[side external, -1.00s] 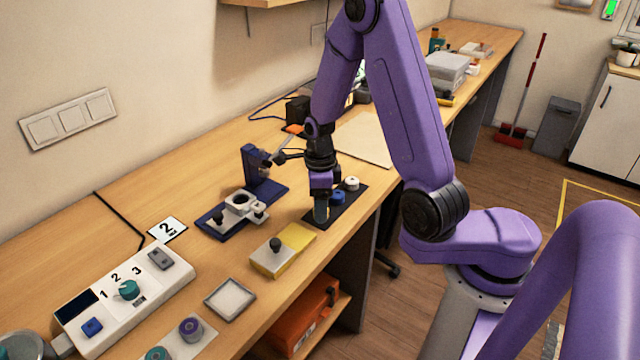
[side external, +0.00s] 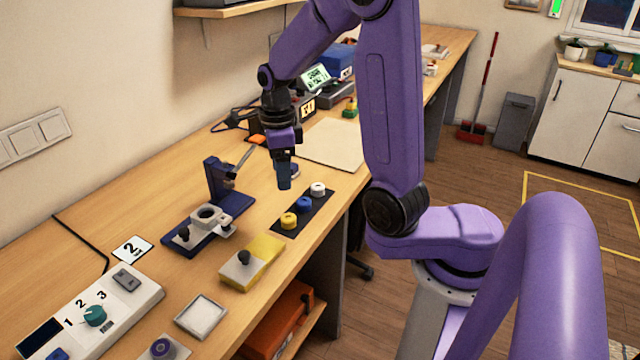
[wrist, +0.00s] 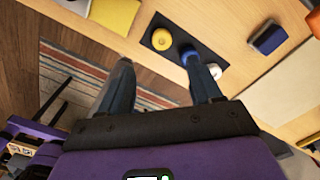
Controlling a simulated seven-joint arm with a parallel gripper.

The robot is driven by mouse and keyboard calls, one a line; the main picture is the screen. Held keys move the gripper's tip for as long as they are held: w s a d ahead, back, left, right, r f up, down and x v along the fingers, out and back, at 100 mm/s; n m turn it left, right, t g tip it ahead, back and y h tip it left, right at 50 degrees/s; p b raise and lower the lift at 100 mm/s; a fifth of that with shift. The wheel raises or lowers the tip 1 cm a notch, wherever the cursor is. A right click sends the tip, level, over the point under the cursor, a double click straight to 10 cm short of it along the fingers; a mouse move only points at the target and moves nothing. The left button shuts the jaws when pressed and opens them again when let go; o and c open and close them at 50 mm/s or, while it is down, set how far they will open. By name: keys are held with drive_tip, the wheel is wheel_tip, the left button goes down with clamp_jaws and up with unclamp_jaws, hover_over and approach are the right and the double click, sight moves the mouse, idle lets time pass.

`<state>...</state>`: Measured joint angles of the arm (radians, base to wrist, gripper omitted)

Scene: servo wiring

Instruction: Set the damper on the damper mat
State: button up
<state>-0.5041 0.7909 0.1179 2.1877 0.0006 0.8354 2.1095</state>
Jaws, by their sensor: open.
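A black mat (side external: 318,212) lies near the front edge of the bench; it also shows in the wrist view (wrist: 176,27). A yellow round piece (side external: 288,220), a blue one (side external: 303,204) and a white one (side external: 318,189) stand on it in a row. They also show in the wrist view as yellow (wrist: 162,39), blue (wrist: 188,56) and white (wrist: 215,71). I cannot tell which is the damper. My gripper (side external: 284,185) is open and raised above the bench behind the mat. In the wrist view its fingers (wrist: 163,85) are spread apart with nothing between them.
A blue stand with a grey ring clamp (side external: 208,217) is left of the mat. A small blue-sided block (wrist: 268,38) lies near my gripper, partly hidden in the side view. A pale board (side external: 335,143) lies behind.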

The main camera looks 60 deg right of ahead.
drive_tip(key=s+a+r+n, duration=0.15)
drive_tip(key=a+n, duration=0.25)
drive_tip(key=n, duration=0.6)
drive_tip(key=s+a+n, duration=0.3)
drive_tip(key=a+n, duration=0.1)
drive_tip(key=n, duration=0.6)
drive_tip(key=s+d+n, duration=0.1)
drive_tip(key=s+n, duration=1.6)
drive_tip(key=n, duration=0.3)
drive_tip(key=shift+s+d+r, duration=0.15)
drive_tip(key=shift+s+r, duration=0.15)
drive_tip(key=shift+r, duration=0.15)
